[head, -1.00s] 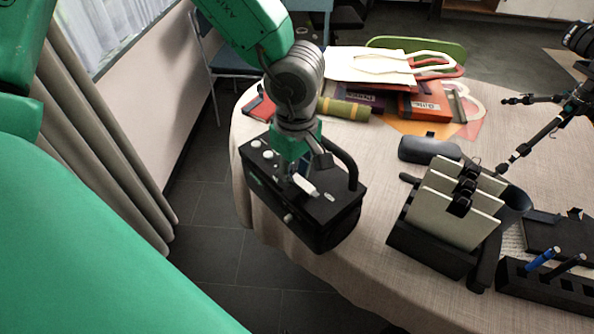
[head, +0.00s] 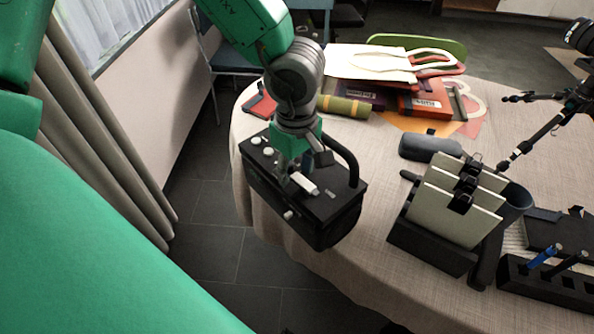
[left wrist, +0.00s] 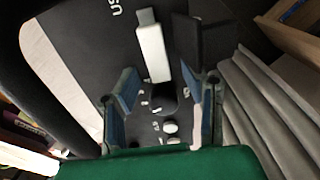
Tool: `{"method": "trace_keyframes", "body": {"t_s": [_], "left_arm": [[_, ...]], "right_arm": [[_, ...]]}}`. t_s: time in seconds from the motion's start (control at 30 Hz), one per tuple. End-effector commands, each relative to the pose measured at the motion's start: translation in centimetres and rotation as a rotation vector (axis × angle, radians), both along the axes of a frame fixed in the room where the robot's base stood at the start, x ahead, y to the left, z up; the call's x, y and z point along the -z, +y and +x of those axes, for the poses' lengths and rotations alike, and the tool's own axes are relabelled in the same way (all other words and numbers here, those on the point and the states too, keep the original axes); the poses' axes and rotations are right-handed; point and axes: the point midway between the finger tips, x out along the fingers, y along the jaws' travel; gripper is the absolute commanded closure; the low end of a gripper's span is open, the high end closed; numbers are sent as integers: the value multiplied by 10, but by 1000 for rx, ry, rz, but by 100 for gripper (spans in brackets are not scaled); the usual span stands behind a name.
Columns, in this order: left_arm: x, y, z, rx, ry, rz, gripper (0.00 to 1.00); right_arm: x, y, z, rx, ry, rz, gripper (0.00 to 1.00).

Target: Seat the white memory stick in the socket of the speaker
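The black speaker (head: 318,225) stands at the table's near left edge, with a carrying handle, pale knobs and white lettering on top. The white memory stick (head: 303,184) is at its top face, under my left gripper (head: 296,166). In the left wrist view the stick (left wrist: 152,52) shows its grey plug end bare, pointing up the picture near the "US" lettering. The left gripper (left wrist: 166,90) is open there, its blue-lined fingers wide apart on either side, clear of the stick. I cannot clearly make out the socket. My right gripper is not in view.
A black holder with pale clipped boards (head: 455,210) stands right of the speaker, a dark case (head: 430,147) behind it. Bags (head: 370,62), boxes and a rolled olive item (head: 343,107) lie at the back. A tripod (head: 545,120) and pen rack (head: 550,280) are at right.

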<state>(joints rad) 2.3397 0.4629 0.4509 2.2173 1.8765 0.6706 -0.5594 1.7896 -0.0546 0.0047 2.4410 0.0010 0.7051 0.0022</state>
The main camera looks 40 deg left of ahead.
Motion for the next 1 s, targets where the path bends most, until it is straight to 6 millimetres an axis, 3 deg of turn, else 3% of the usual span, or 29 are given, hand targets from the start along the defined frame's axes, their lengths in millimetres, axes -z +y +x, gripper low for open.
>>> {"method": "trace_keyframes", "body": {"t_s": [0.1,0.3,0.6,0.8,1.0], "left_arm": [[3,0,0,0,-4,-2,62],[-58,-3,2,-1,-5,-4,62],[-119,-3,3,0,-4,-2,62],[-136,-3,2,1,-2,0,62],[-138,-3,2,1,0,0,62]], "right_arm": [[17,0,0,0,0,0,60],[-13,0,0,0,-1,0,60],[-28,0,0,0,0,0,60],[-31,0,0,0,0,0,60],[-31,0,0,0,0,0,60]]}}
